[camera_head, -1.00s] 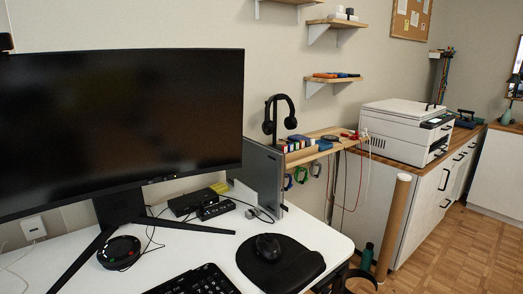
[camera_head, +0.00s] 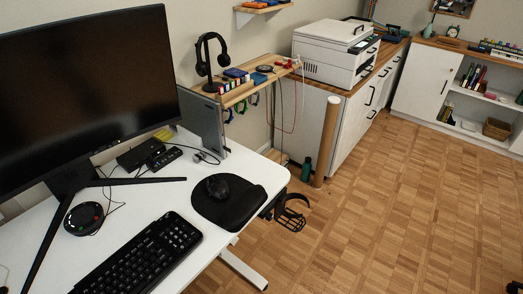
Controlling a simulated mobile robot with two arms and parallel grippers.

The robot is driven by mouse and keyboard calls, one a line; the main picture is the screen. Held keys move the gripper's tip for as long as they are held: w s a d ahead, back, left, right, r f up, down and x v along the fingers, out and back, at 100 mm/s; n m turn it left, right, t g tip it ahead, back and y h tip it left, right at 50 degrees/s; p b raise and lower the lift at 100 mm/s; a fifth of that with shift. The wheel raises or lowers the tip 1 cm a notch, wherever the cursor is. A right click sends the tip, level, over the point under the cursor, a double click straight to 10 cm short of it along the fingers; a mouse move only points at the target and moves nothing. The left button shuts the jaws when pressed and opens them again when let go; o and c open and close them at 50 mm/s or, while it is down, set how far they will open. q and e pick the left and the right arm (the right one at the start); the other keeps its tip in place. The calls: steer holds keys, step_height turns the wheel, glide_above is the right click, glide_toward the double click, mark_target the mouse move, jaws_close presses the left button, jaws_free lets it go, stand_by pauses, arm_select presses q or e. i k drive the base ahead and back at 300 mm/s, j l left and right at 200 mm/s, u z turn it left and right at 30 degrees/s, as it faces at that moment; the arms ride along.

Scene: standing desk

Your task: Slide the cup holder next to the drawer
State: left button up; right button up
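A black cup holder (camera_head: 291,222) with a ring and a basket-like lower part shows just beyond the right edge of the white desk (camera_head: 150,197). A dark part links it towards the desk edge, but I cannot tell exactly how it is fixed. No drawer under the desk shows. White cabinets (camera_head: 357,125) with dark handles stand along the wall at the back. Neither of my grippers is in view.
On the desk are a monitor (camera_head: 85,90), a keyboard (camera_head: 140,252), a mouse (camera_head: 218,186) on a black pad (camera_head: 235,208), and a black hub (camera_head: 165,157). A green bottle (camera_head: 306,169) and a tall wooden tube (camera_head: 326,140) stand behind the cup holder.

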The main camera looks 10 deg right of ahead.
mark_target(276, 204)
steer(key=u, duration=0.4)
steer(key=l+u, duration=0.15)
steer(key=u, duration=0.2)
steer(key=i+l+u, duration=0.1)
steer(key=u, duration=0.3)
steer(key=l+u, duration=0.2)
steer(key=l, duration=0.3)
steer(key=l+u, duration=0.25)
steer(key=l, duration=0.2)
steer(key=k+l+u, duration=0.2)
steer(key=l, duration=0.25)
steer(key=l+u, duration=0.2)
steer(key=l, duration=0.3)
steer(key=k+l+u, duration=0.1)
steer(key=l+u, duration=0.15)
steer(key=l, duration=0.2)
steer(key=k+l, duration=0.1)
steer(key=l, duration=0.25)
steer(key=k+l, duration=0.1)
steer(key=l, duration=0.25)
steer(key=k+l, duration=0.15)
steer(key=l, duration=0.15)
steer(key=k+l, duration=0.1)
steer(key=l, duration=0.25)
steer(key=l+u, duration=0.2)
steer(key=k+j, duration=0.05)
